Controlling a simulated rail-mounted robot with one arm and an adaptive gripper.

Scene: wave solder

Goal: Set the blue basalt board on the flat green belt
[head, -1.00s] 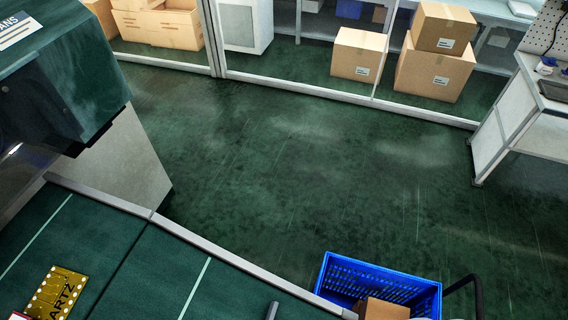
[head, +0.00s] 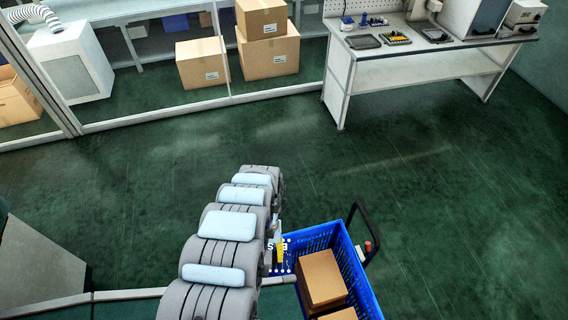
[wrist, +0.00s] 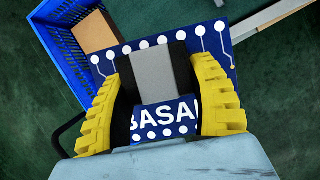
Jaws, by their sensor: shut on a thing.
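The blue basalt board (wrist: 213,41) is dark blue with white dots, traces and partly covered white lettering. My gripper (wrist: 160,75), with yellow ribbed fingers, is shut on it in the wrist view. In the head view the board (head: 287,262) shows small beside the end of my arm, by the left edge of the blue crate; my gripper (head: 278,250) is partly hidden there. Only a narrow strip of the green belt (head: 125,309) shows at the bottom left of the head view, behind its grey rail. The rest of the belt is out of view.
A blue crate (head: 366,288) with cardboard boxes (head: 321,277) stands right of my arm, with a dark handle (head: 357,222). A workbench (head: 425,65) stands at the back right. A glass-walled area with cartons (head: 268,53) is behind. The floor between is clear.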

